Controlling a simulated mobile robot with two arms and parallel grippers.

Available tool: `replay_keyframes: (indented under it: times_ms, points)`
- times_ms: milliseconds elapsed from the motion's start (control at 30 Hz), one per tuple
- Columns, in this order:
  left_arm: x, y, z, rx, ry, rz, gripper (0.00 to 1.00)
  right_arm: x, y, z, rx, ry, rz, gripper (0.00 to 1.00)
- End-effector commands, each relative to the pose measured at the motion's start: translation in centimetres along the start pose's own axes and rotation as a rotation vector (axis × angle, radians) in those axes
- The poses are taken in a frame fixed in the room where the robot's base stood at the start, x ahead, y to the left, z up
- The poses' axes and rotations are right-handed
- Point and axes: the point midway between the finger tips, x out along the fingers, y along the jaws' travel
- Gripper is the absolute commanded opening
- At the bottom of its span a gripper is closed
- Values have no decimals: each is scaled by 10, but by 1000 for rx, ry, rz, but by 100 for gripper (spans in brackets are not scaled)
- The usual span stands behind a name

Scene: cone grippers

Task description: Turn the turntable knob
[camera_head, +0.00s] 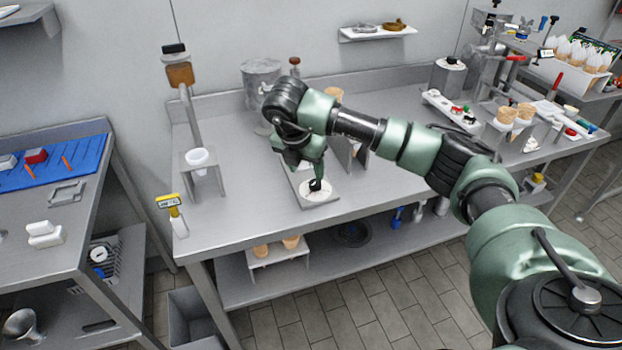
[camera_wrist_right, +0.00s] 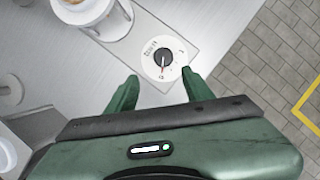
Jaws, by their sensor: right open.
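The turntable knob (camera_wrist_right: 163,58) is a black knob with a red pointer mark on a round white dial (camera_wrist_right: 177,50), seen in the right wrist view. In the head view the white dial (camera_head: 323,196) sits at the front end of a grey base plate (camera_head: 334,186) on the steel table. My right gripper (camera_head: 307,178) is just above the dial, pointing down. In the right wrist view its two green fingers (camera_wrist_right: 160,88) are apart, with the dial just ahead between them, and nothing is held. The gripper partly hides the knob in the head view. My left gripper is out of view.
A stand with a white cup (camera_head: 198,157) is on the table's left. A yellow-topped thermometer-like device (camera_head: 172,212) is at the left front corner. A grey bucket (camera_head: 262,80) stands behind my right arm. The table surface left of the dial is clear.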

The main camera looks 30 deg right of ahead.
Motion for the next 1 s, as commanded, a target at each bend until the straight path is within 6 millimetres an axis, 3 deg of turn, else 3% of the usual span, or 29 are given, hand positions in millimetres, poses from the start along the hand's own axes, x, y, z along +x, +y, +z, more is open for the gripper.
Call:
replay_keyframes:
  times_ms: [167,600,933,1000]
  points:
    - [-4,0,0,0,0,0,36,9,-8,11,25,-29,-32,52]
    - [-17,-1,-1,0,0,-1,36,70,-8,11,20,-25,-27,52]
    - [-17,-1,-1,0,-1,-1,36,76,-8,10,19,-25,-24,52]
    - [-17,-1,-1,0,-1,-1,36,76,-8,10,19,-25,-24,35]
